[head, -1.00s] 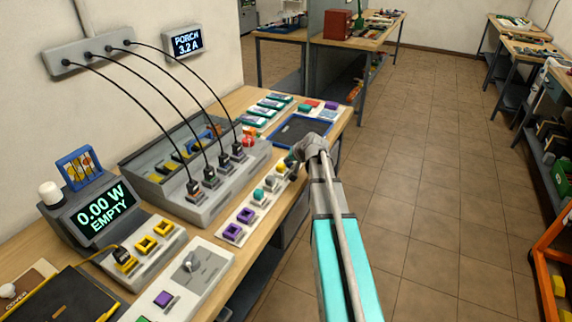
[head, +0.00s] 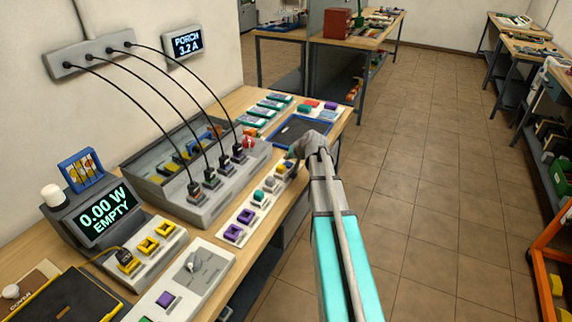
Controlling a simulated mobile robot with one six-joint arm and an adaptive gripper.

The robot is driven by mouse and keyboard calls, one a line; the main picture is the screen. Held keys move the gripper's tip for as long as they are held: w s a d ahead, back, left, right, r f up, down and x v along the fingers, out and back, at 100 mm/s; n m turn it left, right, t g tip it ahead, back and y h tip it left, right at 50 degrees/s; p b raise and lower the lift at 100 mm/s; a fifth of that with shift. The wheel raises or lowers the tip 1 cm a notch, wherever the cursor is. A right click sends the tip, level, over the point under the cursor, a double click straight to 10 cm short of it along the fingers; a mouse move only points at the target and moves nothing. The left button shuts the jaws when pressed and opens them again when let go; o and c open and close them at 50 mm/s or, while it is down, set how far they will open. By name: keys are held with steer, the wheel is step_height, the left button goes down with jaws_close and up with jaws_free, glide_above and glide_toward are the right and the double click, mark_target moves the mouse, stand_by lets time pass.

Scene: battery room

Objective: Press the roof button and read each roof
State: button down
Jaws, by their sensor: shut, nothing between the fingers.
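A strip of coloured push buttons (head: 251,214) runs along the bench's front edge, with purple, teal and grey caps. I cannot read which one is the roof button. My gripper (head: 290,159) is at the strip's far end, shut and empty, pointing down and mostly hidden by my wrist. I cannot tell whether it touches a cap. The wall display (head: 187,43) reads "PORCH 3.2 A". The meter display (head: 103,211) reads "0.00 W EMPTY".
A grey charger box (head: 208,202) with several plugged black cables stands behind the strip. The cables rise to a wall socket bar (head: 88,57). A blue-edged dark tray (head: 299,130) lies beyond my gripper. The tiled floor (head: 420,190) at right is clear.

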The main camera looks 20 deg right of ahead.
mark_target(288, 164)
steer(key=shift+r+p, duration=2.55)
steer(key=shift+s+f, duration=0.1)
steer(key=shift+s, duration=0.05)
